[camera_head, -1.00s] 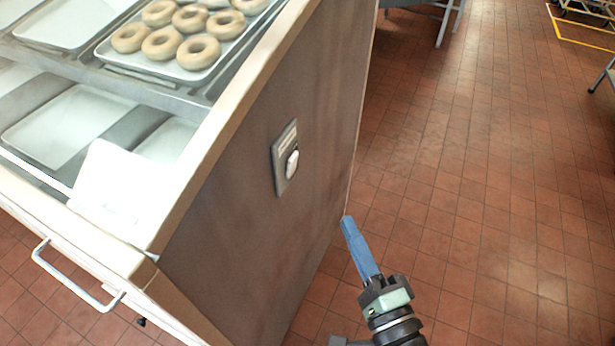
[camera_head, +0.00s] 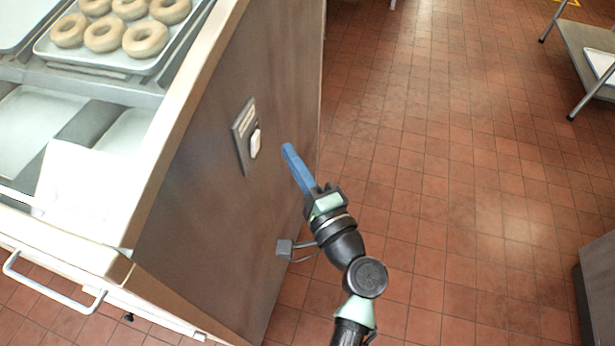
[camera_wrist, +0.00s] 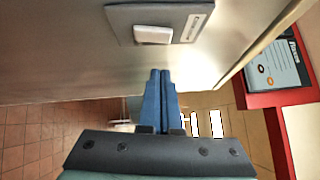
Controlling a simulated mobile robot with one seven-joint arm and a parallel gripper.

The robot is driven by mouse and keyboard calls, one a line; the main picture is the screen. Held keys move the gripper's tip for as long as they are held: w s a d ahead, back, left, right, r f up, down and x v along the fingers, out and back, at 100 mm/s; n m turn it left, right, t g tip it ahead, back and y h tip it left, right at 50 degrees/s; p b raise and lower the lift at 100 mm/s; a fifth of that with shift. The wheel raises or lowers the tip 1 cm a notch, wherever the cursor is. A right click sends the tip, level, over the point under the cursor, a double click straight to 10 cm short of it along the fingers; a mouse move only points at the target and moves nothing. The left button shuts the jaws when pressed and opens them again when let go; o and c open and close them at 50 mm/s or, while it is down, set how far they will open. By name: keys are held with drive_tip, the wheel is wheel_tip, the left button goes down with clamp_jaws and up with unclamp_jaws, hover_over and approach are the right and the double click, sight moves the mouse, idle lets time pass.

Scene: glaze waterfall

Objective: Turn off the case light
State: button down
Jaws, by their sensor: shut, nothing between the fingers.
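The case light switch is a white rocker (camera_head: 255,143) on a grey plate (camera_head: 241,136), mounted on the brown side panel (camera_head: 200,190) of the display case. In the wrist view the rocker (camera_wrist: 153,34) and its labelled plate (camera_wrist: 185,22) show at the top, ahead of the fingers. My gripper (camera_head: 287,148) has blue fingers, shut and empty, pointing up and left. It is just right of the switch in the head view and appears apart from it. The shut fingertips (camera_wrist: 160,73) also show in the wrist view.
The case holds a tray of doughnuts (camera_head: 105,35) and empty trays. A white handle (camera_head: 55,290) sticks out at its front. A metal cart (camera_head: 585,60) stands at the upper right.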

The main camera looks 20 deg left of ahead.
sight(259, 137)
drive_tip(key=shift+w+a+r+p, duration=0.15)
drive_tip(key=shift+a+p, duration=0.1)
drive_tip(key=shift+a, duration=0.75)
drive_tip(key=shift+s+a+r+p, duration=0.15)
drive_tip(key=shift+a+p, duration=0.1)
drive_tip(key=shift+a, duration=0.75)
drive_tip(key=shift+w+r, duration=0.1)
drive_tip(key=shift+a+r+n+p, duration=0.4)
drive_tip(key=shift+r+p, duration=0.1)
drive_tip(key=shift+p, duration=0.65)
drive_tip(key=shift+f+b, duration=0.3)
drive_tip(key=shift+f, duration=0.05)
drive_tip(key=shift+d, duration=0.15)
